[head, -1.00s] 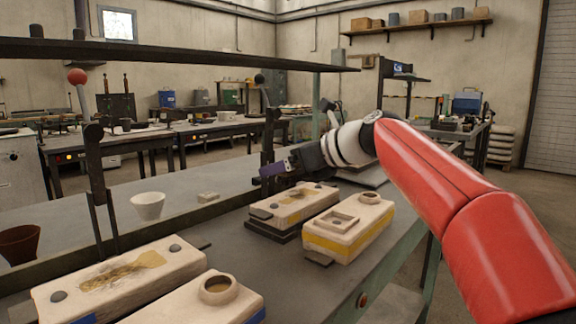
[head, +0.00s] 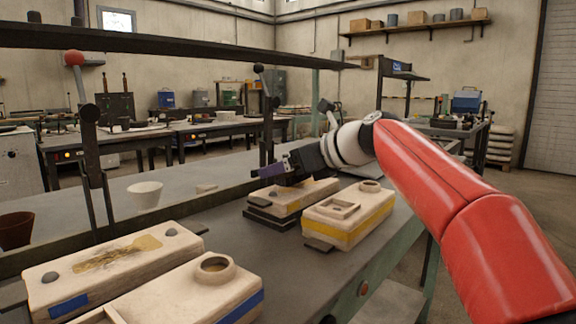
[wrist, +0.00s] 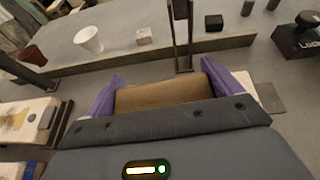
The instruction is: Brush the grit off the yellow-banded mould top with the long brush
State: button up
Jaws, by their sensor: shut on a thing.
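My gripper (head: 264,173) is over the far left part of the gritty mould half (head: 296,197), which sits on a dark stand. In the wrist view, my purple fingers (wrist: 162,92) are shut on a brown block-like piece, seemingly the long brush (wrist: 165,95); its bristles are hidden. I cannot tell whether it touches the mould. Dark grit shows on part of that mould's top; the gripper covers some of it. The yellow-banded mould half (head: 345,228) with a pouring cup and a square recess stands beside it, to the right.
Two blue-banded mould halves stand in front: a gritty one (head: 66,303) and one with a round cup (head: 236,291). A white cup (head: 146,195) and a brown pot (head: 16,230) stand at left. Upright lever posts (head: 90,140) and a dark overhead beam (head: 150,42) border the bench.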

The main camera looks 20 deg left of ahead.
jog(key=shift+f+b, duration=0.5)
jog(key=shift+f, duration=0.35)
jog(key=shift+w, duration=0.1)
